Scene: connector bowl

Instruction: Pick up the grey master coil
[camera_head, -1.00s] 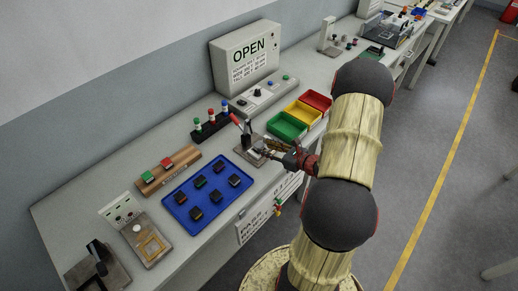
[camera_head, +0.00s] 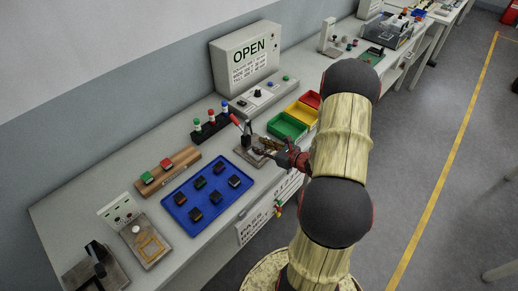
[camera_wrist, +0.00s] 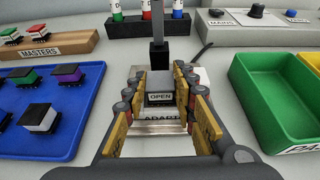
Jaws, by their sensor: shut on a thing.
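A grey block (camera_wrist: 160,80), apparently the grey master coil, sits between the fingers of my gripper (camera_wrist: 160,96) in the wrist view. Its front has a dark label reading OPEN. My gripper is shut on it from both sides. Below it is a pale metal plate with a partly hidden ADAPT label. The block is at the adapter fixture (camera_head: 245,155); I cannot tell whether it touches the plate. In the head view my gripper (camera_head: 272,151) reaches over the fixture from the right, and the block is too small to make out there.
A blue tray (camera_head: 183,222) with several dark coils lies left of the fixture, with the wooden masters rack (camera_head: 180,167) behind it. Green (camera_head: 287,127) and yellow bins stand to the right. The fixture's upright black clamp (camera_wrist: 159,55) stands just behind the block.

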